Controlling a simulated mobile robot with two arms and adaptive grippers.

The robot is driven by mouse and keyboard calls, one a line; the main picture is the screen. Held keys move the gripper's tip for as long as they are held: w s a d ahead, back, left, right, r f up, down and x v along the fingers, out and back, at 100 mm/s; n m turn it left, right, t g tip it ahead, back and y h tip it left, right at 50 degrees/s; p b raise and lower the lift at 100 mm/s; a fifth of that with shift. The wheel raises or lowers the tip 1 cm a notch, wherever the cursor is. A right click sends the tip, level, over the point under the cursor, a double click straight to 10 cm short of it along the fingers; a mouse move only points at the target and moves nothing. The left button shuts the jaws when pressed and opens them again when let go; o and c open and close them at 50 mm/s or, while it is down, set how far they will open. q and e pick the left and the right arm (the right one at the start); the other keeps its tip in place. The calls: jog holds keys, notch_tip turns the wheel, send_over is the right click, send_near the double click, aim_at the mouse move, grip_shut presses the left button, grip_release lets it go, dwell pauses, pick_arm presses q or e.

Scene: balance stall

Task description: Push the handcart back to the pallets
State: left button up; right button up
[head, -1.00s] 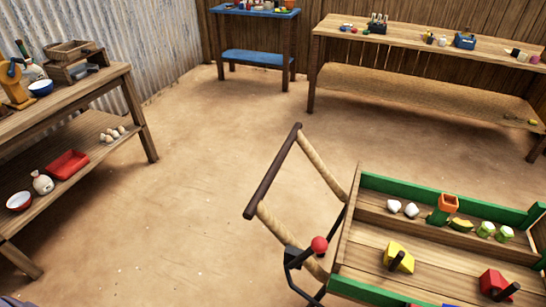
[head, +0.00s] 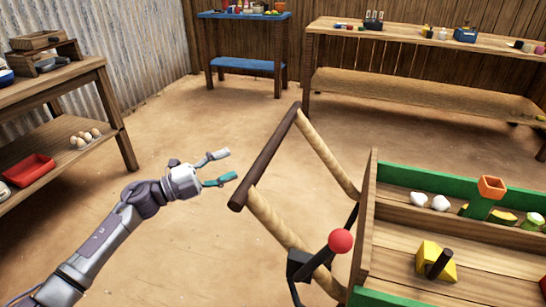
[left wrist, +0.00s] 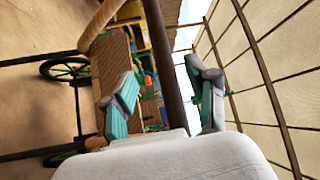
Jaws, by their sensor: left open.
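The handcart (head: 364,215) is a wooden tray with green side rails, at the lower right of the head view. Its handle has two pale wrapped shafts joined by a dark crossbar (head: 268,157). My left gripper (head: 229,167) is open just left of the crossbar's near end, with nothing in its grasp. In the left wrist view, the crossbar (left wrist: 165,62) shows between the two spread fingers; I cannot tell whether they touch it. A green-spoked wheel (left wrist: 66,68) shows there too. My right gripper is not in view. I see no pallets.
The cart carries a yellow block (head: 436,261) and several small goods. A red-knobbed lever (head: 340,242) stands by the handle. A wooden shelf table (head: 52,84) is at left, a blue table (head: 244,65) and a long bench (head: 420,88) behind. Bare floor lies between.

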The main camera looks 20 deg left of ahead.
aim_at(274, 146)
pick_arm(q)
jog(key=x, duration=1.3)
jog(key=shift+w+d+r, duration=0.1)
jog(key=shift+w+d, duration=0.05)
jog(key=shift+d, duration=0.1)
jog(key=shift+c, duration=0.4)
grip_shut()
